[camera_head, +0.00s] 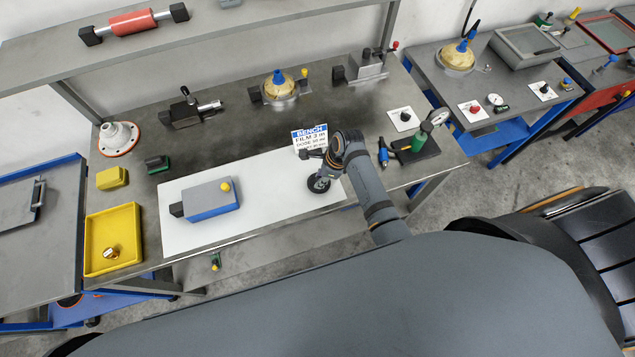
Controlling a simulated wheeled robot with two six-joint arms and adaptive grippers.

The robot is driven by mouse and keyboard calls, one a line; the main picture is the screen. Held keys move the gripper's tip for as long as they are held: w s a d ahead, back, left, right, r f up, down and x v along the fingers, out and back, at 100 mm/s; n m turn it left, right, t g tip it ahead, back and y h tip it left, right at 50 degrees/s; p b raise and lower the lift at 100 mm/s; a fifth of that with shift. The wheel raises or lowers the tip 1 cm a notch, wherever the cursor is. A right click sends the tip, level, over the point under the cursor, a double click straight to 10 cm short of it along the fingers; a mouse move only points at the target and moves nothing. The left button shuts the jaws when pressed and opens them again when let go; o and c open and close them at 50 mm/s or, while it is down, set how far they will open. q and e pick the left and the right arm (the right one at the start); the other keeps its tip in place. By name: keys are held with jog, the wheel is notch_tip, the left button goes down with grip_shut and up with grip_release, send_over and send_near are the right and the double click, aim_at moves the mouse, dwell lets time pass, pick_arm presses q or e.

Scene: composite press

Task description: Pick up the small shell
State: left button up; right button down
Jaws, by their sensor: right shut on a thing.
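My right gripper (322,169) is over the right end of the white mat (265,205), just below the small sign. It is shut on a small dark round part (319,184) with a lighter centre. The fingers and wrist hide much of it, and I cannot tell for sure that this is the small shell. I also cannot tell whether the part touches the mat. My left gripper is not in view.
A blue-grey block (211,199) lies on the mat's left half. A yellow tray (133,215) holding a brass piece stands left. A bench sign (310,138) is close behind my gripper. A dial gauge stand (418,150) stands right. The mat's middle is clear.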

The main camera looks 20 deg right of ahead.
jog(key=shift+r, duration=2.45)
